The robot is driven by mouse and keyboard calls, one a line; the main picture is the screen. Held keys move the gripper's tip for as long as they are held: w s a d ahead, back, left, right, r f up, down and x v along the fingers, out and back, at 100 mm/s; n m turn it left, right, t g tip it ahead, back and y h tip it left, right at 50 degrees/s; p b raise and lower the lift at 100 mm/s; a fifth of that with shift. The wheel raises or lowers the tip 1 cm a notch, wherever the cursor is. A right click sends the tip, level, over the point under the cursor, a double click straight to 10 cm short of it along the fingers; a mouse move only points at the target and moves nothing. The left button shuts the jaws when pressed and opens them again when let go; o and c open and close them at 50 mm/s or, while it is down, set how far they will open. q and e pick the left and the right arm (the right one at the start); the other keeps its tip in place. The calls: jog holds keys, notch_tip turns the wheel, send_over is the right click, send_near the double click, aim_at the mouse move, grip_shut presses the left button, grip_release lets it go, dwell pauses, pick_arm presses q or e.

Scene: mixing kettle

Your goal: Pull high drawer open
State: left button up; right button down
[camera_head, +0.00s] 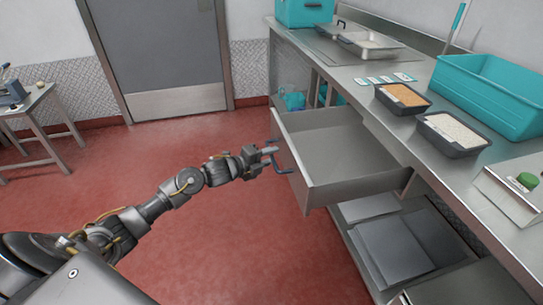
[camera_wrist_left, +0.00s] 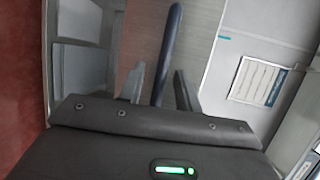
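The high drawer (camera_head: 345,155) is a grey metal drawer under the counter. It is pulled well out, and its inside looks empty. Its dark curved handle (camera_head: 279,160) is on the front panel at the left. My left gripper (camera_head: 271,155) is at this handle. In the left wrist view the handle bar (camera_wrist_left: 168,55) stands between the two fingers of my left gripper (camera_wrist_left: 160,90), which are apart with a gap on each side of the bar. My right gripper is not in view.
The steel counter (camera_head: 455,185) holds two food trays (camera_head: 403,98) (camera_head: 452,132), a teal bin (camera_head: 490,95) and metal pans (camera_head: 370,45). Below the drawer is a shelf with flat metal sheets (camera_head: 390,250). The red floor (camera_head: 240,240) left of the drawer is clear. A small table (camera_head: 40,100) stands far left.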

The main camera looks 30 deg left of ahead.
pick_arm(q)
jog(key=v, duration=1)
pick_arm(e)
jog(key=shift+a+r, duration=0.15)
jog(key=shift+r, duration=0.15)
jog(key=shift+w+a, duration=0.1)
